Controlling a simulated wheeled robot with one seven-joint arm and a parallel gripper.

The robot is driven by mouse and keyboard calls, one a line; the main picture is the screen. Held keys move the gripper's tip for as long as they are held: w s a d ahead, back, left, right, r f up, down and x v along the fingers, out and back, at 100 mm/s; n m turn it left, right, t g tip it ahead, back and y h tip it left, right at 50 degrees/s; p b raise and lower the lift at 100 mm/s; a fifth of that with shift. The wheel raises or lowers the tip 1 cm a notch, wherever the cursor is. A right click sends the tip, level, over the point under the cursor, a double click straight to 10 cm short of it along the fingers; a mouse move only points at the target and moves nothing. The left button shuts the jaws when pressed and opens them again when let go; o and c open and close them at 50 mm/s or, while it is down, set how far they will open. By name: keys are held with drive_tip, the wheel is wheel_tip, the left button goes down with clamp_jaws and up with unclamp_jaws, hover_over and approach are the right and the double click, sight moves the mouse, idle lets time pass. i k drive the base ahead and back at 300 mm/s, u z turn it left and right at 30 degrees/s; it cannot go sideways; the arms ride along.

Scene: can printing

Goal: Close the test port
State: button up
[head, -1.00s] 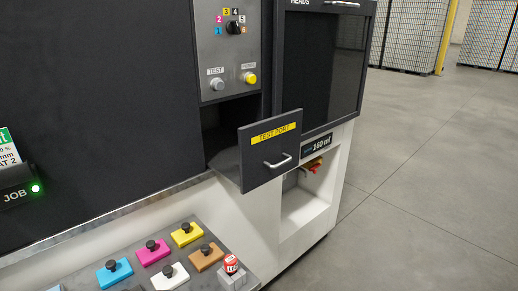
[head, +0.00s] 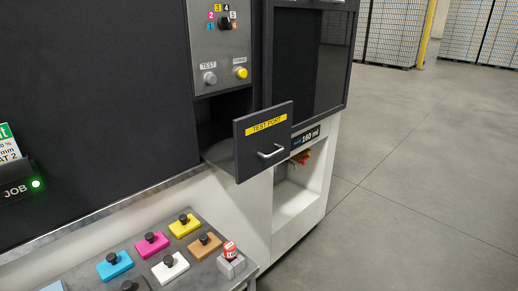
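The test port (head: 262,143) is a dark grey drawer with a yellow "TEST PORT" label (head: 266,124) and a silver bar handle (head: 271,152). It stands pulled out from the machine, with the dark opening (head: 222,117) visible behind its front panel. My gripper is not in view, so whether it is open or shut does not show.
Above the port is a panel with a numbered dial (head: 224,23), a TEST button (head: 209,78) and a yellow button (head: 240,72). Grey floor (head: 420,190) lies clear to the right.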

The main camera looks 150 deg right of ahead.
sight(261, 140)
drive_tip(key=i, duration=0.75)
drive_tip(key=z, duration=5.65)
drive_tip(key=i, duration=0.5)
drive_tip(key=z, duration=1.35)
drive_tip(key=i, duration=0.65)
drive_tip(key=u, duration=0.15)
